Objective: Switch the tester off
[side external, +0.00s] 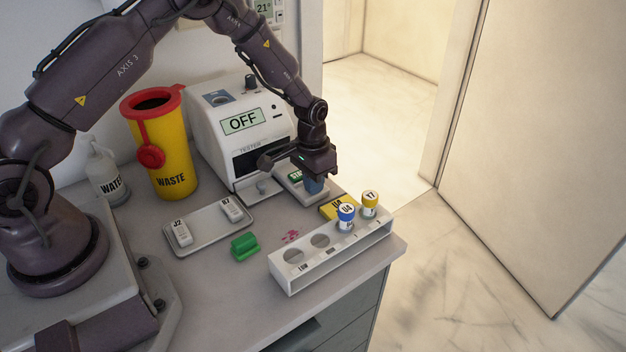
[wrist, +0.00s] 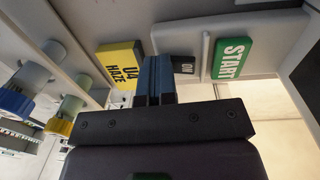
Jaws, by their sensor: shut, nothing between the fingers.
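The white tester (side external: 207,122) stands at the back of the bench, and its display (side external: 243,121) reads OFF. In front of it is a pale control plate (side external: 293,190) with a green START button (side external: 296,176), which also shows in the wrist view (wrist: 232,58). A small dark switch (wrist: 184,65) with white lettering lies next to the START button; my fingers partly hide it. My gripper (side external: 314,187) is shut and empty, pointing down at the plate. Its blue fingertips (wrist: 153,78) are right beside the dark switch; I cannot tell whether they touch it.
A yellow U4 HAZE block (side external: 335,207) lies close to my fingers. A white rack (side external: 300,272) holds blue-capped (side external: 346,212) and yellow-capped (side external: 369,198) tubes. A tray (side external: 190,240), green block (side external: 244,246), yellow waste bin (side external: 170,155) and water bottle (side external: 106,178) stand left.

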